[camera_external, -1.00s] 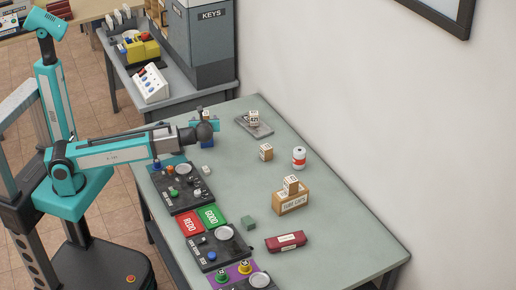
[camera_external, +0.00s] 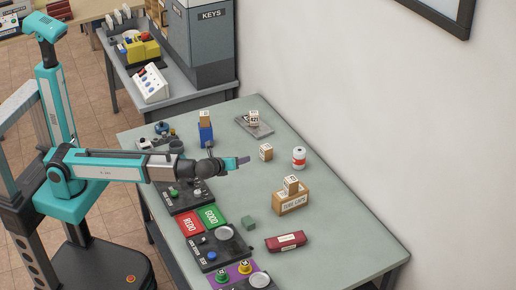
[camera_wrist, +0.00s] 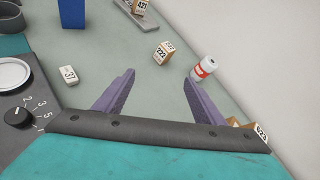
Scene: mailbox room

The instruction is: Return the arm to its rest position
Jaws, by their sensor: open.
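My gripper (camera_external: 243,161) is above the table (camera_external: 330,222), with my arm reaching out level from the left. In the wrist view its two purple fingers (camera_wrist: 158,92) stand wide apart with nothing between them. A numbered block (camera_external: 266,152) lies on the table beyond the fingertips, apart from them. It also shows in the wrist view (camera_wrist: 163,51). A white and red can (camera_external: 299,158) stands to the right of that block.
A blue box (camera_external: 206,134) with a block on top stands behind my gripper. Dark panels (camera_external: 222,248) line the table's left edge. A wooden box (camera_external: 291,203) with a block on it and a red case (camera_external: 286,241) are toward the front right. A wall bounds the right.

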